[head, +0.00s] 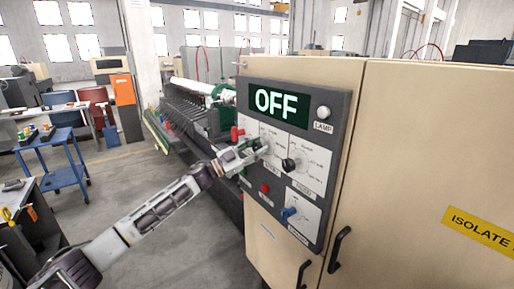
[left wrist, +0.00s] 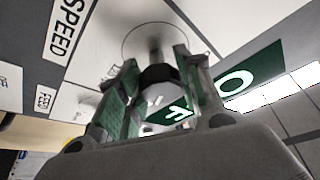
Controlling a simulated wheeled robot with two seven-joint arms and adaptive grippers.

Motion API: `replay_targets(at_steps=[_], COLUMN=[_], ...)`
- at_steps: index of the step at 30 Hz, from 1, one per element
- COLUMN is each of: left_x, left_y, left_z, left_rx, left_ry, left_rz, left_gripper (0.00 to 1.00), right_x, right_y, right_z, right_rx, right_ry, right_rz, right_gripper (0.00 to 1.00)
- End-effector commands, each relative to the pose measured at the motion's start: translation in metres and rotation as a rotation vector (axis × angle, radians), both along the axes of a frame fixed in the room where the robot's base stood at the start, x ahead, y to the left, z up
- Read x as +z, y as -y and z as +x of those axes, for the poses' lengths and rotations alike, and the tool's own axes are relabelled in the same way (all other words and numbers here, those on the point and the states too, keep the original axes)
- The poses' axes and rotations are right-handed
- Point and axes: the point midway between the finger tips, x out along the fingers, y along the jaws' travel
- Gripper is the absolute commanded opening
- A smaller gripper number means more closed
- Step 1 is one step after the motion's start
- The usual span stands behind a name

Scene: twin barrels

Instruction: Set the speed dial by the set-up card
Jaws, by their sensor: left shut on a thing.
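My left gripper (head: 258,148) is at the upper left dial on the dark control panel (head: 341,112) and hides most of that dial. In the left wrist view, its two fingers (left wrist: 158,90) are shut around a dark round knob (left wrist: 158,76), one on each side. A SPEED label (left wrist: 69,27) stands on the panel near this knob, and a smaller FEED label (left wrist: 44,100) is farther off. The green display (head: 276,103) reads OFF. I cannot read the dial's setting. I see no set-up card that I can make out. My right gripper is out of view.
A black knob (head: 290,164) sits right of the gripped dial. A red button (head: 265,187) and a blue handle (head: 289,213) are below. A round lamp (head: 323,112) is top right. The beige cabinet (head: 400,150) extends right; open floor (head: 125,190) lies left.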

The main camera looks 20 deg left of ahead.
Motion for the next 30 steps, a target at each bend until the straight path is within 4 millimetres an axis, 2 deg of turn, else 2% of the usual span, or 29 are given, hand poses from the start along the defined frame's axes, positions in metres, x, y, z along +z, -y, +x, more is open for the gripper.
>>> replay_targets(at_steps=[21, 30], left_x=[0.002, 0.001], left_y=[-0.001, 0.000], left_z=[0.001, 0.000], left_rx=[0.000, -0.001], left_ry=[0.416, 0.544], left_rz=[0.533, 0.698], left_gripper=[0.12, 0.12], right_x=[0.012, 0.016], right_y=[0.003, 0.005], right_z=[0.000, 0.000], right_rx=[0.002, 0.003], right_ry=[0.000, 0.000], right_rz=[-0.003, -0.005], right_gripper=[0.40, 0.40])
